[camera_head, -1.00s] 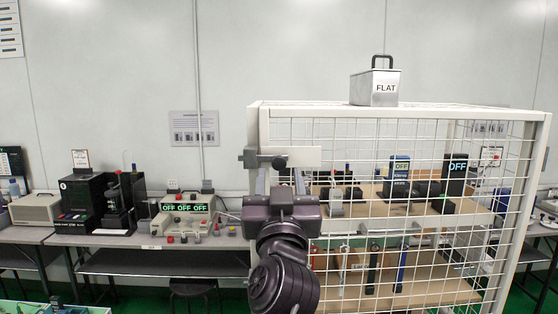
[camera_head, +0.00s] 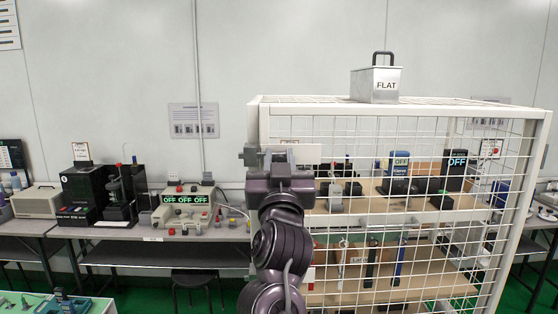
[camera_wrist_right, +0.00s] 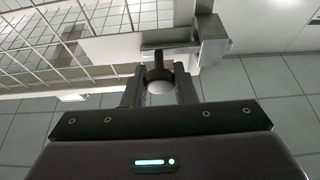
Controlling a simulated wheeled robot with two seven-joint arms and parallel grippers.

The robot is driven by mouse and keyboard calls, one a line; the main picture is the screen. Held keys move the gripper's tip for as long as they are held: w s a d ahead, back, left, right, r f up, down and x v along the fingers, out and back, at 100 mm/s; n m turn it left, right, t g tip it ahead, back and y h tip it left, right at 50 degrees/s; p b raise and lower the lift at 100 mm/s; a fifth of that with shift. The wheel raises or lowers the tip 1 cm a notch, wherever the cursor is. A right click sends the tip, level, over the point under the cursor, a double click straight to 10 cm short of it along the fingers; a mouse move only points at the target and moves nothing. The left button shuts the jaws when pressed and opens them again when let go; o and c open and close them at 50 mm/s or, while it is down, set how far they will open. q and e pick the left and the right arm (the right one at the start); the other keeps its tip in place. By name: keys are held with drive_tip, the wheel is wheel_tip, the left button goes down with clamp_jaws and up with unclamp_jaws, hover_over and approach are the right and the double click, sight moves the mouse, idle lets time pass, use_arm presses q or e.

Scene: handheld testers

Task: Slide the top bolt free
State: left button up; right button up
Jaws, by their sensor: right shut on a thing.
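The top bolt (camera_head: 251,155) is a grey metal fitting at the upper left corner of the white mesh cage (camera_head: 400,110). Its block sticks out left of the corner post, and the rest is mostly hidden behind my gripper. My right gripper (camera_head: 280,158) is at the bolt, in front of the cage corner. In the right wrist view, its two fingers are shut on the bolt's round-ended knob (camera_wrist_right: 160,86), with a grey metal block (camera_wrist_right: 213,40) just beyond and to the right. My left gripper is not in view.
A metal box labelled FLAT (camera_head: 376,84) stands on the cage top. Testers (camera_head: 400,182) stand on shelves behind the mesh. A bench with more devices (camera_head: 185,207) is to the left.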

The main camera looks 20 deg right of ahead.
clamp_jaws()
drive_tip(key=shift+d, duration=0.1)
drive_tip(key=d, duration=0.2)
drive_tip(key=s+d, duration=0.1)
drive_tip(key=d, duration=0.1)
drive_tip(key=shift+s+d+b, duration=0.2)
drive_tip(key=shift+d+b, duration=0.1)
drive_tip(key=shift+d, duration=0.05)
drive_tip(key=o, duration=0.5)
unclamp_jaws()
drive_tip(key=o, duration=0.4)
drive_tip(key=shift+d, duration=0.3)
drive_tip(key=shift+s+a, duration=0.1)
drive_tip(key=shift+a, duration=0.05)
